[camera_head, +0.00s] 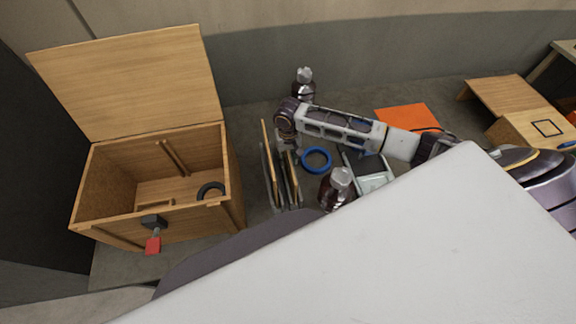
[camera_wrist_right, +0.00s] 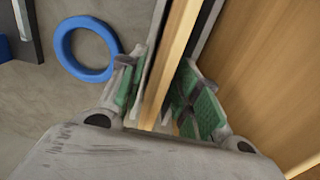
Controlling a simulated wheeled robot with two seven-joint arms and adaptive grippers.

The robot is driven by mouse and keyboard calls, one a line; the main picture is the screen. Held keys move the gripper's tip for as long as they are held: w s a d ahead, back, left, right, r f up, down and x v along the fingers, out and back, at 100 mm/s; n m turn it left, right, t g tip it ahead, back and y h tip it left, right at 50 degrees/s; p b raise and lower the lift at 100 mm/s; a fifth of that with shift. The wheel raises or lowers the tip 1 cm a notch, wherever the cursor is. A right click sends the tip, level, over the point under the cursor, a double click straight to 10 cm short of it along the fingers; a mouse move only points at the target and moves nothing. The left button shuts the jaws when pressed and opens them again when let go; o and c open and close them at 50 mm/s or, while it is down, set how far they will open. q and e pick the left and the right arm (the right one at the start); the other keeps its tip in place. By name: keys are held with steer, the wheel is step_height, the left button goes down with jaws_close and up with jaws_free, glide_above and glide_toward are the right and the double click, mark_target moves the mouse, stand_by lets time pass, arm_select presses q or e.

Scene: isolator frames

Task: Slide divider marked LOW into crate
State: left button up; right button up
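The wooden crate (camera_head: 172,222) stands at left in the head view with its lid (camera_head: 130,85) raised. Thin wooden strips (camera_head: 174,158) show on its inner back wall. Upright wooden dividers (camera_head: 267,160) stand in a grey rack (camera_head: 295,203) right of the crate. No LOW marking is readable. My right gripper (camera_head: 288,150) is over the rack, pointing down. In the right wrist view its green-padded fingers (camera_wrist_right: 162,92) are apart, on either side of a divider's edge (camera_wrist_right: 173,60); firm contact does not show. My left gripper is not in view.
A black ring (camera_head: 211,189) lies inside the crate; a red padlock (camera_head: 153,245) hangs at its front. A blue ring (camera_head: 317,160), brown bottles (camera_head: 336,190) and an orange sheet (camera_head: 408,117) are right of the rack. A large white surface (camera_head: 400,255) covers the foreground.

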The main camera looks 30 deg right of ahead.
step_height(320, 180, down, 2)
steer(key=shift+f, duration=0.1)
steer(key=shift+c, duration=0.5)
jaws_close()
